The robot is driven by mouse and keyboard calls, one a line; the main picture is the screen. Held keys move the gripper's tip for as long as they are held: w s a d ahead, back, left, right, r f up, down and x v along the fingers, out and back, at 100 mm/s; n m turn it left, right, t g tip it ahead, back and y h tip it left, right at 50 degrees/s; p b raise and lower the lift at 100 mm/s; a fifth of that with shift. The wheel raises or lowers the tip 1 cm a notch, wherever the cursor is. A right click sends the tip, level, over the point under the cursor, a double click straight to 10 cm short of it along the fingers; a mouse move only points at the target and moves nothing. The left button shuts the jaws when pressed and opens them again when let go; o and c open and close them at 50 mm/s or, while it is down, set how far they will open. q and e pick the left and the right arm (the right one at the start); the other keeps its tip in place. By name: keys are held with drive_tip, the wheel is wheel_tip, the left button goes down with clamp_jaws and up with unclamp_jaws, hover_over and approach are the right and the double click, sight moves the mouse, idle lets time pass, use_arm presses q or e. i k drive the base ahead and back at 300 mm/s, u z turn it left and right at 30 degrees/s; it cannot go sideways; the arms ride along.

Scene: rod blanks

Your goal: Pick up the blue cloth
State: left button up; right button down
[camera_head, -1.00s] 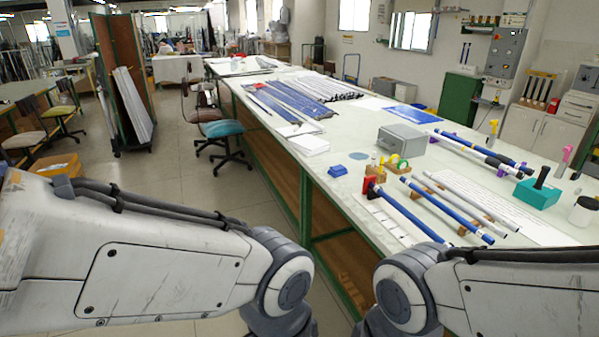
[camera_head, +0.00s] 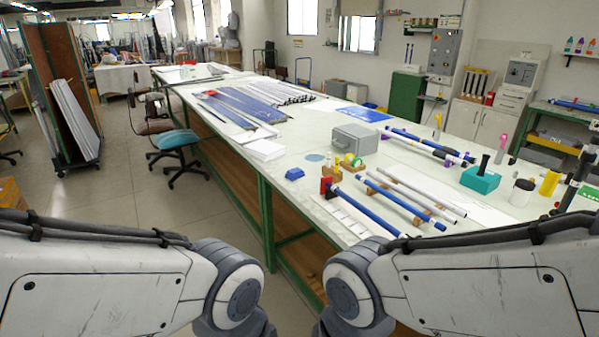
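A small blue folded piece that looks like the blue cloth (camera_head: 294,174) lies on the long white-topped table (camera_head: 268,183), near its left edge. It lies apart from the red-ended blue rod to its right. A flat blue sheet (camera_head: 362,114) lies farther back; I cannot tell whether it is cloth. Both my arms show at the bottom of the view, but their grippers are below the frame and out of sight.
Blue and grey rods (camera_head: 400,203) rest on wooden supports to the right of the cloth. A grey box (camera_head: 355,139), a teal block (camera_head: 480,179) and a white jar (camera_head: 521,192) also stand on the table. A teal chair (camera_head: 173,139) stands at its left side.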

sight(294, 174)
drive_tip(key=u, duration=0.6)
drive_tip(key=i, duration=0.85)
drive_tip(key=u, duration=0.85)
drive_tip(key=i, duration=1.35)
drive_tip(key=z, duration=0.5)
drive_tip(key=i, duration=0.8)
drive_tip(key=z, duration=1.25)
drive_tip(key=i, duration=0.55)
drive_tip(key=z, duration=0.5)
